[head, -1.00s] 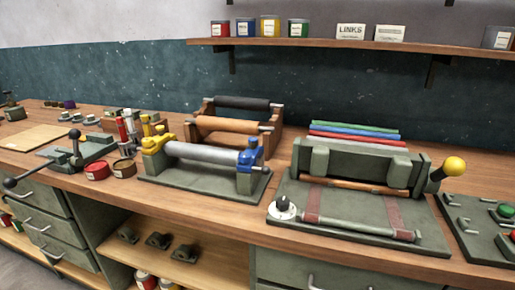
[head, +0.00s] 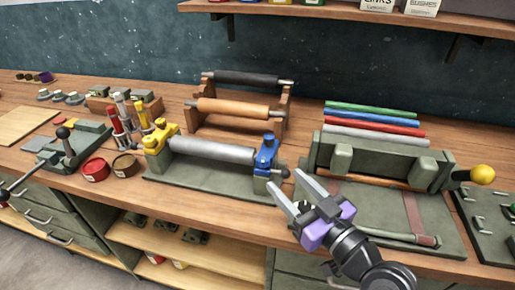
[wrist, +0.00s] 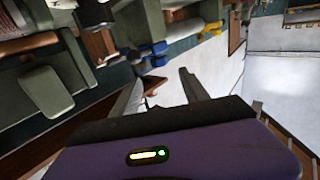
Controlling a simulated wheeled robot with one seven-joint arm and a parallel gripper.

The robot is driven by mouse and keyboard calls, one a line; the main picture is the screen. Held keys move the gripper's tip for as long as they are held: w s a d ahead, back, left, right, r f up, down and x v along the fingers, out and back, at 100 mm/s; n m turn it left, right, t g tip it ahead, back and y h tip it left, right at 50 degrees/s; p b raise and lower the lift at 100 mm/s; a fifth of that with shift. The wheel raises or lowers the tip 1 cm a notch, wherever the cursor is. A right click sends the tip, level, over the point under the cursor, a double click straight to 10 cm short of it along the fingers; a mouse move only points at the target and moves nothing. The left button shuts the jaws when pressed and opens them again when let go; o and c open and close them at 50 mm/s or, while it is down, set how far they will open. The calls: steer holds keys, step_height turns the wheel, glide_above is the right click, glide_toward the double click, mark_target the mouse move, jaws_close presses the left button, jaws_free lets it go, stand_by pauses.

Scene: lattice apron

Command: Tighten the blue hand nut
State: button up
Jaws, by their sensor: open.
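The blue clamp (head: 266,155) stands at the right end of the grey metal roller (head: 212,150) on a green base. I cannot tell the blue hand nut apart from the rest of this blue fitting. The blue fitting also shows in the wrist view (wrist: 152,50), beyond the fingers. A yellow clamp (head: 160,141) holds the roller's left end. My gripper (head: 285,179), with purple body and grey fingers, is open and empty. Its fingertips are just in front and right of the blue clamp, apparently apart from it.
A green press (head: 371,163) with a yellow-knobbed handle (head: 482,174) stands close on the right. A wooden rack (head: 283,124) with orange and black rollers stands behind. Red and brown tins (head: 94,170) sit to the left. The bench's front edge is near my arm.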

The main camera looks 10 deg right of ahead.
mark_target(267, 162)
steer(key=p+x, duration=0.1)
steer(key=x, duration=0.7)
steer(key=shift+p, duration=0.4)
steer(key=shift+s, duration=0.1)
jaws_close()
steer(key=shift+r+p, duration=0.1)
steer(key=shift+p, duration=0.3)
